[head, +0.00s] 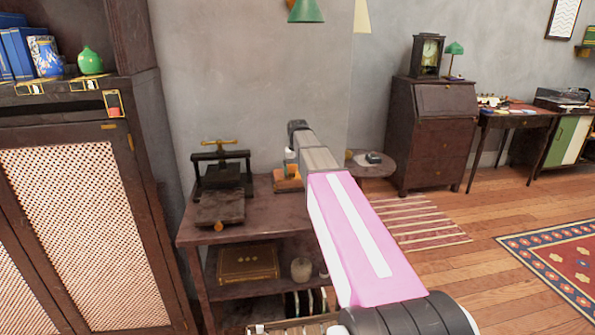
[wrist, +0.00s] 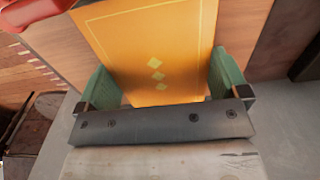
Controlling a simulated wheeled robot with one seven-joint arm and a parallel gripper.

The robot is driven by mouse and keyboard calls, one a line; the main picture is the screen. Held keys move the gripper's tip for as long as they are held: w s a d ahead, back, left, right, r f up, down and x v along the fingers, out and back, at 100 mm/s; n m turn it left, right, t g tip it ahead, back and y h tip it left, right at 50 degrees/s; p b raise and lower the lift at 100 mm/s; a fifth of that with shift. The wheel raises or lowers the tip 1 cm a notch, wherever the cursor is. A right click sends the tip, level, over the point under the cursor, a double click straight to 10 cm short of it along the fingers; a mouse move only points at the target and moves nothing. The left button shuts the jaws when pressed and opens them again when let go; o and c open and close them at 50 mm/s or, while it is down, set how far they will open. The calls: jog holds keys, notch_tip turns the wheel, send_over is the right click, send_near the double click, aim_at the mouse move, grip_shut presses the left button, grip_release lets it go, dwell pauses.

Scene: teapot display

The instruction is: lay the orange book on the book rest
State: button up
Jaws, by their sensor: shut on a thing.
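The orange book (wrist: 150,35) fills the middle of the wrist view, its cover showing a thin yellow border and pale diamonds. My gripper (wrist: 160,75) has its green fingers on either side of the book and is shut on it. In the head view my own arm hides the gripper and most of what it holds. A small orange patch (head: 293,170) shows beside the arm above the dark table; I cannot tell if it is the book. Just under it a brown wooden piece (head: 287,185) is partly hidden and may be the book rest.
A dark press (head: 221,172) stands on the left of the table (head: 258,205). A brown box or book (head: 247,264) lies on the shelf below. A tall cabinet (head: 75,190) closes off the left. A small round table (head: 378,166) stands behind at right.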

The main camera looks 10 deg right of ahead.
jog(key=shift+f, duration=0.15)
jog(key=o, duration=0.6)
jog(key=shift+o, duration=0.2)
notch_tip(320, 180, up, 12)
